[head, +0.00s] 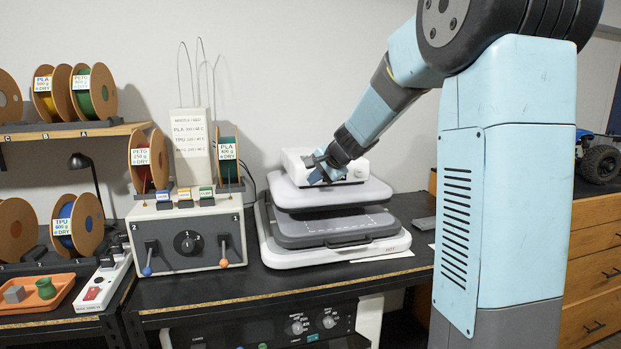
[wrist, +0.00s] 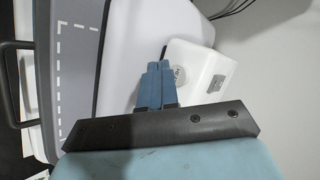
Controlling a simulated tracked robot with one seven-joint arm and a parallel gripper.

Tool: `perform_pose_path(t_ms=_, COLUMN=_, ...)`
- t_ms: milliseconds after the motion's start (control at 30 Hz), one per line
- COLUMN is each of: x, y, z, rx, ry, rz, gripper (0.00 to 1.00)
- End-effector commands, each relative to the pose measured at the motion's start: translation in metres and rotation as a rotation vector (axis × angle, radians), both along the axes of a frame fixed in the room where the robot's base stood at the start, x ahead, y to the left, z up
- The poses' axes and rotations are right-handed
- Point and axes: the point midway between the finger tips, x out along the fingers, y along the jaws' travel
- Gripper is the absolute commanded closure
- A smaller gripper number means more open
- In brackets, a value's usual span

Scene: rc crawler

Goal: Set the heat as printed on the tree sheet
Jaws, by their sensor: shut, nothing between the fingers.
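A press-like machine with a grey upper plate (head: 365,193), a lower grey plate with a dashed outline (head: 345,224) and a white base (head: 275,255) stands on the black bench. Its white control box (head: 294,160) is at the back; the wrist view shows the box (wrist: 205,58) with a round marked dial or button (wrist: 180,74) and a small grey panel (wrist: 217,82). My gripper (head: 318,178) is shut and empty, right at the box. In the wrist view its fingertips (wrist: 159,66) are beside the round part; I cannot tell whether they touch. I cannot identify a tree sheet.
A grey box with a black knob (head: 187,243) and two levers stands left, with spools and a white printed panel (head: 190,140) above it. A pale paper edge (head: 385,254) shows by the press's front right. An orange tray (head: 35,291) lies far left.

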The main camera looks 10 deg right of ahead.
Motion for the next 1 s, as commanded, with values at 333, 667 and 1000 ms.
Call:
perform_pose_path(t_ms=333, x=0.0040, y=0.0001, z=0.0006, rx=0.001, ry=0.000, rz=-0.001, gripper=1.00)
perform_pose_path(t_ms=667, x=0.0080, y=0.0001, z=0.0014, rx=0.001, ry=0.000, rz=-0.001, gripper=1.00)
perform_pose_path(t_ms=1000, x=0.0092, y=0.0001, z=0.0014, rx=0.000, ry=0.000, rz=0.000, gripper=1.00)
